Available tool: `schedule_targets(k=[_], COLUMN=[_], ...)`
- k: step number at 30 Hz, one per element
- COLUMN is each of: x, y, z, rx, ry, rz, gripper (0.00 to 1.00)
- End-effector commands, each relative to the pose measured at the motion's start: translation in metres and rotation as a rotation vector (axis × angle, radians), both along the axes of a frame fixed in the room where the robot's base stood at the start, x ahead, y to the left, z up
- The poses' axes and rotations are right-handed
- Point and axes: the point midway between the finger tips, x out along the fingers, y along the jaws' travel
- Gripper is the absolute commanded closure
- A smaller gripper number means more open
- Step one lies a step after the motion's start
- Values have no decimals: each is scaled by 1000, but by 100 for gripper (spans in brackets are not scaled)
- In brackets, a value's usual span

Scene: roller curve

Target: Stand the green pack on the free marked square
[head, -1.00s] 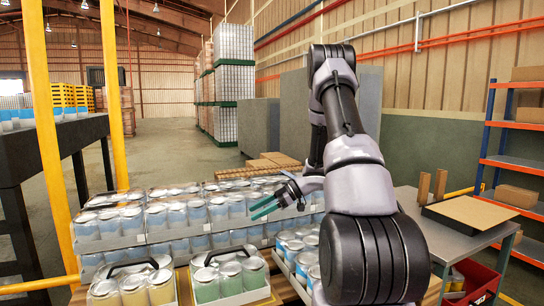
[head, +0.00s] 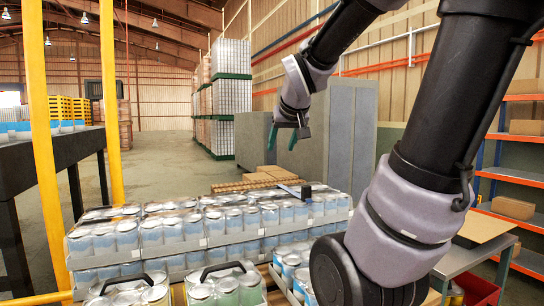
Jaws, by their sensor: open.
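The green pack (head: 228,294) is a light carton of green-banded cans with a black carry handle, at the bottom of the head view, cut off by the lower edge. It stands just right of a similar pack with yellow cans (head: 128,297). My gripper (head: 282,138) is raised high above and beyond the stacked packs, with its two teal fingers apart and pointing down. Nothing is between them, and it is well away from the green pack. I cannot make out a free marked square in this view.
Stacked trays of blue-banded cans (head: 160,235) fill the middle, with a dark handle-like object (head: 296,190) on top. More cans (head: 292,262) stand front right. Yellow posts (head: 50,150) rise at left.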

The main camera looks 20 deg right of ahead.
Motion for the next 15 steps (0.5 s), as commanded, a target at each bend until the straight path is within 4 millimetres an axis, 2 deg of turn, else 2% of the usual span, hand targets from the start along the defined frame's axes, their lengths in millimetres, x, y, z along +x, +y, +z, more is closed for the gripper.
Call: schedule_targets(k=[1, 3, 6, 10, 15], x=[-25, -56, -89, -115, -123], y=[14, 33, 57, 77, 83], z=[1, -3, -8, -11, -12], rx=[68, 164, 275, 363, 392], ry=[22, 66, 119, 163, 180], rz=[-14, -25, -23, -12, -7], gripper=[43, 43, 43, 43, 43])
